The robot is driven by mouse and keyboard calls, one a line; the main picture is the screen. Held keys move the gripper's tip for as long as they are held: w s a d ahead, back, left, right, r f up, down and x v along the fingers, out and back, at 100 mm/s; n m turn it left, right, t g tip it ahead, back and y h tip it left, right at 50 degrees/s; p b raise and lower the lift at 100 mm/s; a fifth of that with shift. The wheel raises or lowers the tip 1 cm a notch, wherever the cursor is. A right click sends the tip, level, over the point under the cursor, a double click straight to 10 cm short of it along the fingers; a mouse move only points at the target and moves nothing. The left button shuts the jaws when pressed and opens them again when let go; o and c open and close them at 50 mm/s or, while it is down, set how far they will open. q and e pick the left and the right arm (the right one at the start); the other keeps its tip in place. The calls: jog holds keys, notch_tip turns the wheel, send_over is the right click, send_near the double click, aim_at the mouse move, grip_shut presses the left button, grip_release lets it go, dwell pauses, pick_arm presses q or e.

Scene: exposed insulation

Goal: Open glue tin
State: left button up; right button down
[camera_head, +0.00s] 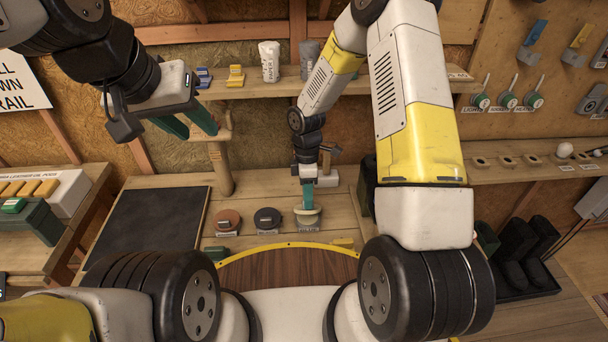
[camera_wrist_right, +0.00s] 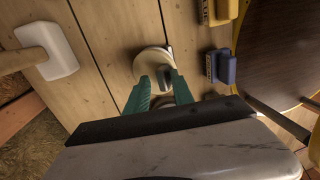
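A small round cream-coloured tin (camera_head: 307,221) with a label stands on the workbench below my right gripper; I take it for the glue tin, but its label is too small to read. In the right wrist view its pale round top (camera_wrist_right: 147,60) carries a darker knob-like part. My right gripper (camera_head: 307,200) points down at the tin. In the right wrist view its green fingertips (camera_wrist_right: 161,76) are apart, one on either side of the knob; whether they touch it I cannot tell. My left gripper (camera_head: 196,124) is open and empty, high at the left, away from the bench.
A brown tin (camera_head: 228,221) and a black tin (camera_head: 267,219) stand left of the cream tin. A dark mat (camera_head: 148,228) lies farther left. A yellow block (camera_wrist_right: 217,10) and a blue block (camera_wrist_right: 220,67) lie near the yellow-edged round board (camera_wrist_right: 280,50). A white-headed tool (camera_wrist_right: 50,50) lies nearby.

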jog(key=c, duration=1.4)
grip_release()
jog(key=shift+w+d+f, duration=0.1)
jog(key=shift+w+d, duration=0.1)
jog(key=shift+w, duration=0.7)
jog(key=shift+c, duration=0.2)
